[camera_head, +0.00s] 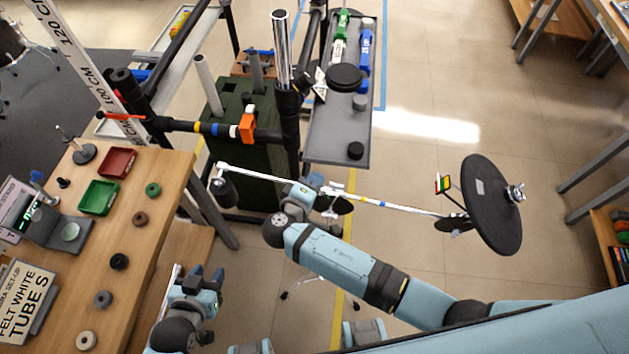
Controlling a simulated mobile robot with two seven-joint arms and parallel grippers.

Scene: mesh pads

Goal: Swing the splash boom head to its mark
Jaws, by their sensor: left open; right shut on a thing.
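The splash boom is a thin white rod (385,204) with yellow and blue bands, running from centre left to the right. Its head, a large black disc (490,222) with a metal knob, hangs at the right end, tilted. A dark counterweight (225,191) hangs at the left end. A small red, yellow and green tag (443,184) stands beside the disc; I cannot tell whether it is the mark. My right gripper (312,192) is shut on the boom near mid-length, its grip partly hidden. My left gripper (206,274) is open and empty beside the wooden table.
A dark stand with a metal post (282,50) rises behind the boom. A grey tray (335,135) holds markers and black discs. The wooden table (165,190) at left carries red and green bins and rings. Floor around the disc is clear.

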